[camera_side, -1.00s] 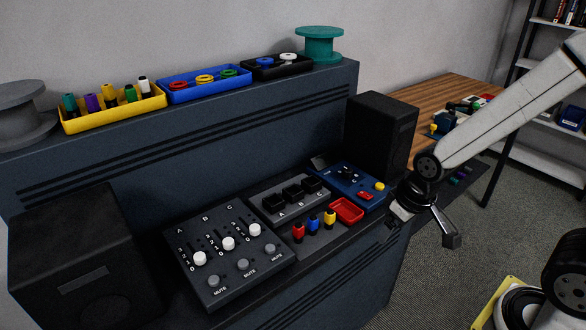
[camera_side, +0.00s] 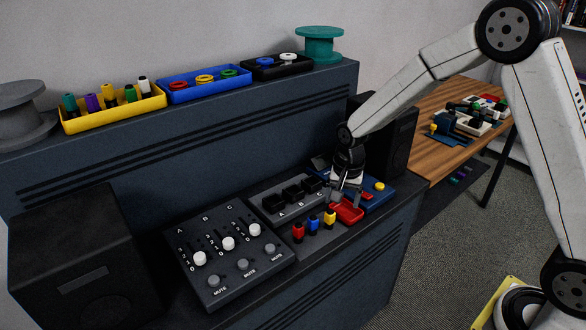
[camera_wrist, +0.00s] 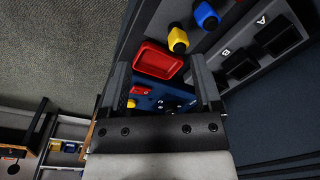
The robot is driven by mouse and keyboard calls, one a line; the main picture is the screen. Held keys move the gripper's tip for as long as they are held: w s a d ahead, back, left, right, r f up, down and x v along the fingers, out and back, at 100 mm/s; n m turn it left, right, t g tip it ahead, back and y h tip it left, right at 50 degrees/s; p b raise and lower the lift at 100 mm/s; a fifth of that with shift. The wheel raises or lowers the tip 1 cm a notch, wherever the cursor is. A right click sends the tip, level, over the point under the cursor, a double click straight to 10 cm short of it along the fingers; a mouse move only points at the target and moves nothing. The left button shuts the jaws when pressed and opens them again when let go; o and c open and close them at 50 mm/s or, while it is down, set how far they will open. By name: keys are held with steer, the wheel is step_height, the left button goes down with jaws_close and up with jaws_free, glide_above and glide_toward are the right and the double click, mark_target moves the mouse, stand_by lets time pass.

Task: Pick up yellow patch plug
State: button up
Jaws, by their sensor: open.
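The yellow patch plug (camera_side: 330,217) stands upright on the dark console top, the rightmost of three plugs in a row. It also shows in the wrist view (camera_wrist: 178,40), above the gap between my fingers and outside it. Next to it stand a blue plug (camera_side: 313,222) and a red plug (camera_side: 297,232). My gripper (camera_side: 345,196) is open and empty, over the red tray and behind and to the right of the yellow plug. In the wrist view its two fingers (camera_wrist: 160,86) are spread apart.
A small red tray (camera_side: 347,213) lies right of the yellow plug. Black sockets (camera_side: 291,194) labelled A, B, C stand behind the plugs. A fader panel (camera_side: 221,268) lies to the left, a blue panel (camera_side: 372,198) to the right. A black speaker (camera_side: 402,140) stands behind my gripper.

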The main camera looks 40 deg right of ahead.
mark_target(329, 219)
steer(key=w+f+m, duration=0.2)
steer(key=w, duration=0.1)
steer(key=w+d+f+m, duration=0.1)
steer(key=m, duration=0.1)
steer(key=shift+w+d+f+g, duration=0.1)
steer(key=shift+w+f+g, duration=0.15)
steer(key=shift+w+g, duration=0.15)
steer(key=shift+s+f, duration=0.1)
steer(key=shift+f, duration=3.8)
steer(key=shift+c, duration=0.2)
jaws_close()
